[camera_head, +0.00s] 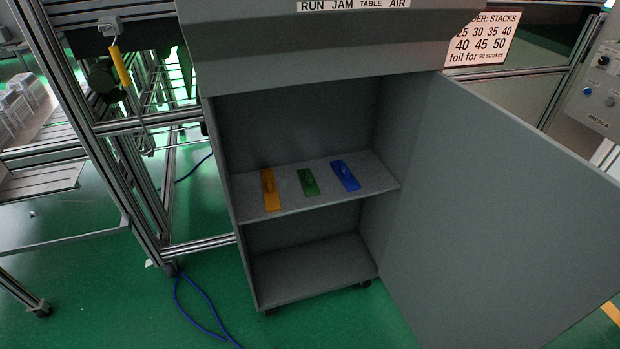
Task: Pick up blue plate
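The blue plate (346,176) is a small flat bar with a raised part on top. It lies on the upper shelf (375,187) of an open grey cabinet, at the right of a row of three plates. A green plate (308,182) lies to its left, and an orange plate (270,189) lies further left. The plates are apart from one another. Neither of my grippers shows in the head view.
The cabinet door (500,200) stands wide open to the right. The cabinet's lower shelf (315,270) is empty. An aluminium frame (95,130) stands at the left. A blue cable (195,290) lies on the green floor in front of the frame. A control panel (600,90) is at the upper right.

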